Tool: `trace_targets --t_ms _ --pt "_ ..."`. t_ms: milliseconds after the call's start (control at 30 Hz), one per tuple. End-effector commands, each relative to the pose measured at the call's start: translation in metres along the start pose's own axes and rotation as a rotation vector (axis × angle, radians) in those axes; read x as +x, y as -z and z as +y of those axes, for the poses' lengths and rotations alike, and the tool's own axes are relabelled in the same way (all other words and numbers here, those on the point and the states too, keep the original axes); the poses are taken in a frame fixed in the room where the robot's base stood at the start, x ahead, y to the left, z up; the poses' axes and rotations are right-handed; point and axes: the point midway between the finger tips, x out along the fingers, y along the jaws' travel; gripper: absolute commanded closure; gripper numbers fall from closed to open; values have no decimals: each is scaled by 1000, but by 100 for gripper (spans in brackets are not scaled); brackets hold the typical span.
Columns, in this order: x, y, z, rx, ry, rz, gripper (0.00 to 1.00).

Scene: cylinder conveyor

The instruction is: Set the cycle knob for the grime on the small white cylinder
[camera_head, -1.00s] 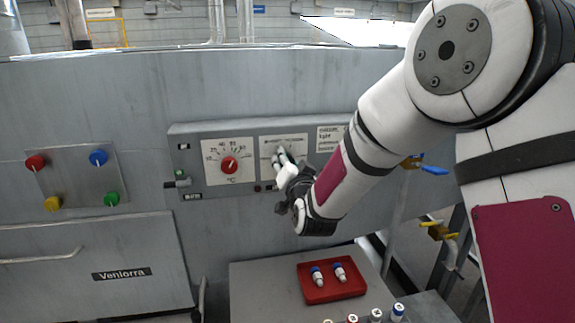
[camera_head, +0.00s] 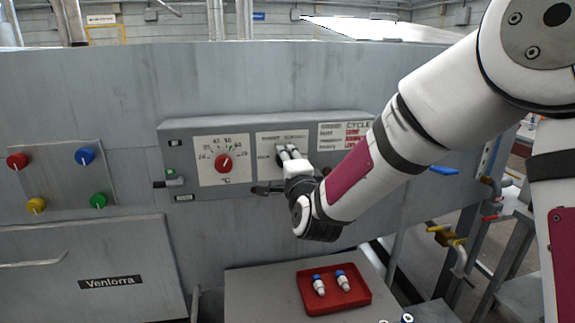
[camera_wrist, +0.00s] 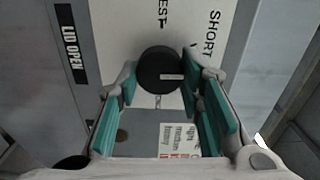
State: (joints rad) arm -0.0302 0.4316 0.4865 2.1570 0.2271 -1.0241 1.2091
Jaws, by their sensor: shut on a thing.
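My gripper (camera_head: 290,158) is at the white cycle dial plate (camera_head: 266,153) in the middle of the grey control panel. In the wrist view its teal-padded fingers (camera_wrist: 162,95) are shut on the round black cycle knob (camera_wrist: 160,68), one on each side. The knob bears a small pale mark, and the plate around it reads "SHORT" and part of another word.
Left of the cycle plate is a temperature dial with a red knob (camera_head: 223,163). Right of it is a cycle card (camera_head: 345,134), partly hidden by my arm. A lid-open label (camera_wrist: 74,53) shows in the wrist view.

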Motion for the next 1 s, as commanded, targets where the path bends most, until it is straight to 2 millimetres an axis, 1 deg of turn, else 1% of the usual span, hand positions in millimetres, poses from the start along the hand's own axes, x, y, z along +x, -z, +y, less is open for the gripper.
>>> trace_targets --t_ms 300,500,733,1000 --pt "1 1 3 283 -1 2 94" --pt "0 1 3 421 -1 2 94" --pt "0 1 4 521 -2 3 94" --pt "0 0 4 564 -3 3 94"
